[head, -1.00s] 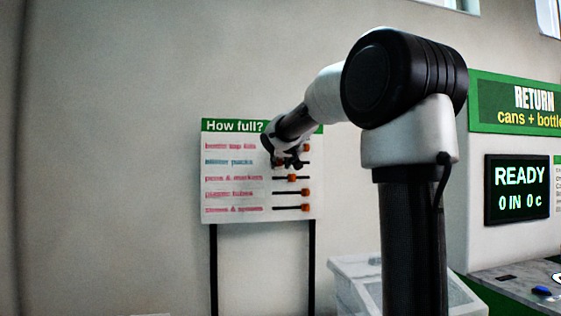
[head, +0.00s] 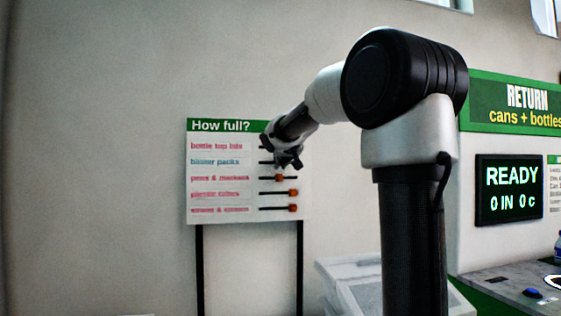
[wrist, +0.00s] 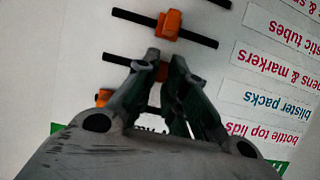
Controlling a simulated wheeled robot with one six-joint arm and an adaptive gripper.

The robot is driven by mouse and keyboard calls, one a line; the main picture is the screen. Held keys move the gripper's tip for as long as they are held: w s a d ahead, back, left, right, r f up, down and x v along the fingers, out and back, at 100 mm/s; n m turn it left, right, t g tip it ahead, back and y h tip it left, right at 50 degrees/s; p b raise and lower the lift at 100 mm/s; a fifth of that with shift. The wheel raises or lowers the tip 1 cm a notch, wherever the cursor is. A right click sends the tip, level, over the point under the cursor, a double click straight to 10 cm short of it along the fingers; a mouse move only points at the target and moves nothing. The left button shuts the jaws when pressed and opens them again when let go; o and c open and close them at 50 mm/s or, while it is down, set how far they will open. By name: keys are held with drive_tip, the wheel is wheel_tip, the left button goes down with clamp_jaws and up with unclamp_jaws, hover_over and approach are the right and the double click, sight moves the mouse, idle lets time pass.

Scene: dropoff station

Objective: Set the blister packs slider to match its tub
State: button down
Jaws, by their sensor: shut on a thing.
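The "How full?" board (head: 225,125) stands on two dark posts against the wall and has several labelled slider rows. The blue "blister packs" label (head: 214,161) is second from the top; it shows upside down in the wrist view (wrist: 248,100). My gripper (head: 290,162) is at the right end of that row. In the wrist view my gripper (wrist: 165,60) is shut on the orange blister packs knob (wrist: 163,72), near the middle of its black track (wrist: 116,60). In the head view my gripper hides this knob. No tub with blister packs can be made out.
The pens & markers knob (wrist: 168,25) sits close beside my fingertips. The bottle top lids knob (wrist: 103,97) lies on the other side. A pale box (head: 345,272) stands right of the board, and a counter (head: 500,287) with a READY screen (head: 508,189) is farther right.

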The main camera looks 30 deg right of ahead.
drive_tip(key=shift+d, duration=0.2)
drive_tip(key=c, duration=1.5)
unclamp_jaws()
drive_tip(key=shift+s, duration=0.15)
drive_tip(key=v, duration=1.2)
